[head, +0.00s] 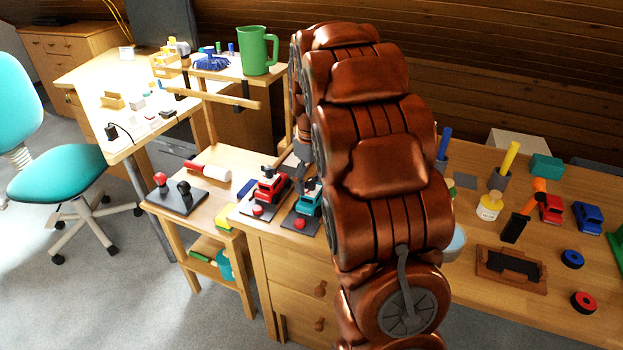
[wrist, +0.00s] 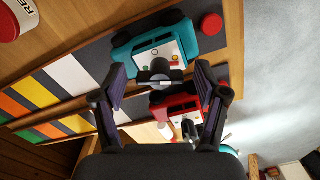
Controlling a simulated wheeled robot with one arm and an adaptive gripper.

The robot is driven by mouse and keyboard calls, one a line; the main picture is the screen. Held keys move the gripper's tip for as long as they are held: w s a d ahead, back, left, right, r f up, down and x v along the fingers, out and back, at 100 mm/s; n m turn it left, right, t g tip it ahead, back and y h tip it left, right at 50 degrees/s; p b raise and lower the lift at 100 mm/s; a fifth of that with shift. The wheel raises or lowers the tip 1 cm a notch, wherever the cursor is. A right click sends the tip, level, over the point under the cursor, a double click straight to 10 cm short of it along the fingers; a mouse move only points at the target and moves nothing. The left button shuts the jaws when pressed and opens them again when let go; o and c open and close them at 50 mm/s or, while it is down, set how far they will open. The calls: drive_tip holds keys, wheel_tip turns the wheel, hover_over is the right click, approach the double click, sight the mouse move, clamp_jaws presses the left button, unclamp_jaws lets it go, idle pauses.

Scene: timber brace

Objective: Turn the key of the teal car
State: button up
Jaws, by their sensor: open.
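The teal car (head: 313,202) stands on a dark base plate with a red button at the front of the small drawer cabinet. It also shows in the wrist view (wrist: 122,55), with a white panel on it. A dark piece with a grey round end (wrist: 158,66), apparently the key, sits at the car's edge between my fingertips. My gripper (wrist: 161,76) is open, with one finger on each side of this piece and no clear contact. In the head view my gripper (head: 303,152) is over the two cars, partly hidden by my arm.
A red car (head: 268,190) on a similar plate stands close beside the teal one; it also shows in the wrist view (wrist: 185,109). The red button (wrist: 211,24) lies beside the teal car. A joystick box (head: 177,197) is to the left. Striped colour strips (wrist: 75,70) run alongside.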

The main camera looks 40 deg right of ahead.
drive_tip(key=shift+c, duration=0.3)
drive_tip(key=c, duration=1.1)
drive_tip(key=shift+m, duration=0.3)
drive_tip(key=m, duration=0.4)
drive_tip(key=shift+m, duration=0.3)
drive_tip(key=m, duration=0.4)
drive_tip(key=shift+m+p, duration=0.3)
drive_tip(key=shift+p, duration=0.1)
drive_tip(key=m+p, duration=0.1)
drive_tip(key=m, duration=0.4)
drive_tip(key=shift+r, duration=0.1)
drive_tip(key=shift+m+p, duration=0.65)
drive_tip(key=shift+m, duration=1.75)
